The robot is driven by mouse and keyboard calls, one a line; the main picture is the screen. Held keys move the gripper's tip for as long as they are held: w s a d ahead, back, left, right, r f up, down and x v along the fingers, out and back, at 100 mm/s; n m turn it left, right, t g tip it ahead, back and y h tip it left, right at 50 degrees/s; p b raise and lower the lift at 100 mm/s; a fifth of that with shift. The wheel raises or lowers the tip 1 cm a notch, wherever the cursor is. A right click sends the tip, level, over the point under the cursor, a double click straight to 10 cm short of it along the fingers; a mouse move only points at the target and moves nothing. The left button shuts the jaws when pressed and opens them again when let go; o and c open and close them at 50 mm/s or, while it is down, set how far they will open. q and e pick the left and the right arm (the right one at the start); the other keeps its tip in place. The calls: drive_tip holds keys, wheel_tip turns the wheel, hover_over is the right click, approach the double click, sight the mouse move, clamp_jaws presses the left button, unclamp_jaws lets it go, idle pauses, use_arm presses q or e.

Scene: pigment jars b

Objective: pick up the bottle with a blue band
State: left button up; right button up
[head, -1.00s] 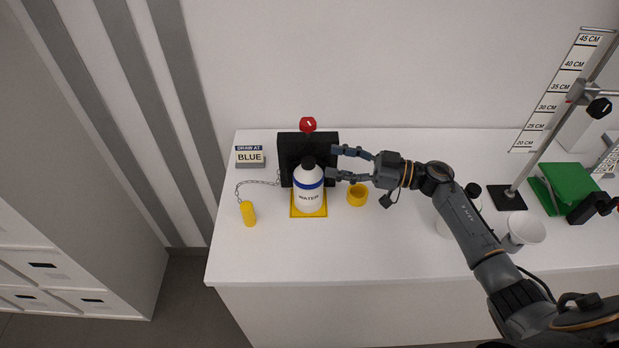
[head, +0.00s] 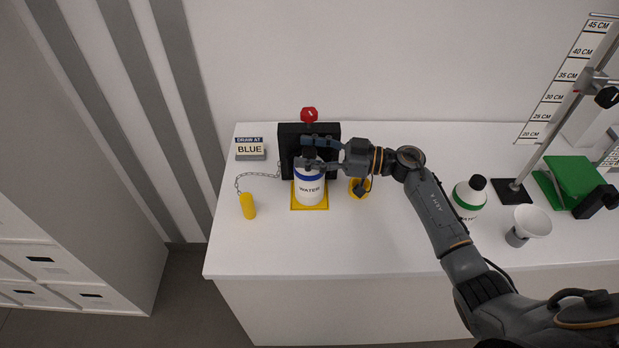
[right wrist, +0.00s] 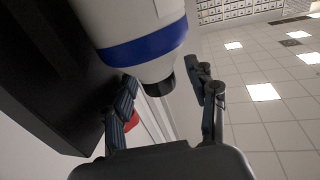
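The white bottle with a blue band (head: 309,191) and a black cap stands upright on a yellow square base (head: 295,206). It sits in front of a black block with a red knob. My right gripper (head: 306,153) is at the bottle's top, one finger behind the cap and one in front. In the right wrist view, the bottle (right wrist: 128,20) appears upside down, its dark cap between the two spread fingers of my right gripper (right wrist: 160,86). The fingers look apart, without a clear grip. My left gripper is not in view.
A yellow ring (head: 360,193) is just right of the base. A chained yellow cylinder (head: 247,206) is left. A white cup (head: 532,221) and stand base (head: 519,190) are right.

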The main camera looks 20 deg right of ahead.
clamp_jaws()
